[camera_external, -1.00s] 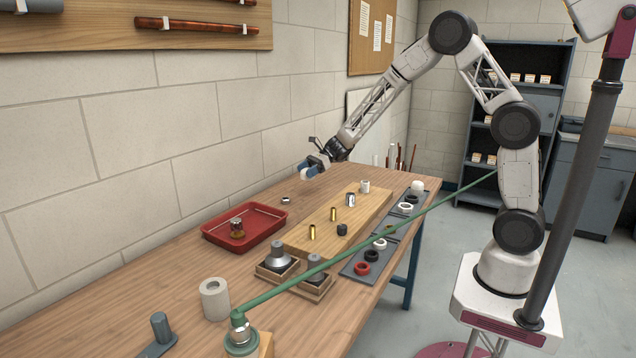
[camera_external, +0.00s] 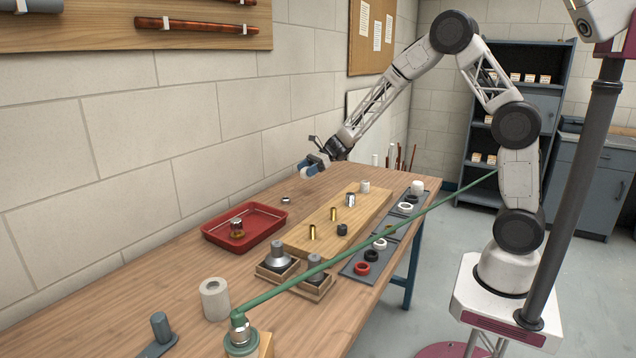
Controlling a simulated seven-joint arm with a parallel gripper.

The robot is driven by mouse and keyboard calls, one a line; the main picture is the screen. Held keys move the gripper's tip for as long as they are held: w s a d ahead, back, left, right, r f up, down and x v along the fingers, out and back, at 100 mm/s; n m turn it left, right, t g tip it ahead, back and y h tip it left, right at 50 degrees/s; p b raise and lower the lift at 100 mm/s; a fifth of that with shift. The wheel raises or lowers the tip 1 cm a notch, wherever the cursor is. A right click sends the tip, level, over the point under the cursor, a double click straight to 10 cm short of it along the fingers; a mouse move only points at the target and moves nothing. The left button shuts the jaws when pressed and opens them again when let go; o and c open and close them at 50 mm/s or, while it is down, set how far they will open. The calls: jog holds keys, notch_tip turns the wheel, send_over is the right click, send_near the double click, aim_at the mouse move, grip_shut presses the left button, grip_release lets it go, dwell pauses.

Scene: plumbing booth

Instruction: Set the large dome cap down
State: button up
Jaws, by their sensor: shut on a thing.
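The cap is partly covered by the fingers and too small to show in detail. It is held above the bench, behind the wooden fitting board (camera_external: 300,243), and seems clear of the surface.
A red tray (camera_external: 262,234) with a brass-and-silver fitting stands at left. Several fittings stand on the board. Dark mats (camera_external: 352,268) hold rings and a white domed piece (camera_external: 417,187). A small silver ring (camera_external: 286,199) lies near the gripper. A green bar (camera_external: 370,238) crosses the view.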

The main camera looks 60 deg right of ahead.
notch_tip(320, 180, up, 26)
jog(key=w+a+m+t+h, duration=0.2)
jog(key=w+a+m, duration=0.1)
jog(key=a, duration=0.7)
jog(key=w+a+m+t+h, duration=0.2)
jog(key=w+a+h, duration=0.15)
jog(key=a, duration=0.65)
jog(key=w+a+m+t+h, duration=0.1)
jog(key=w+a+m+t, duration=0.25)
jog(key=a, duration=0.55)
jog(key=s+a+m+h, duration=0.45)
jog(key=s+a, duration=0.25)
jog(key=a, duration=0.5)
jog(key=s+a+m+h, duration=0.3)
jog(key=s+a+h, duration=0.3)
jog(key=a, duration=0.7)
notch_tip(320, 180, down, 26)
jog(key=y, duration=0.1)
jog(key=shift+s+d, duration=0.25)
jog(key=shift+s, duration=0.15)
jog(key=shift+f, duration=3.15)
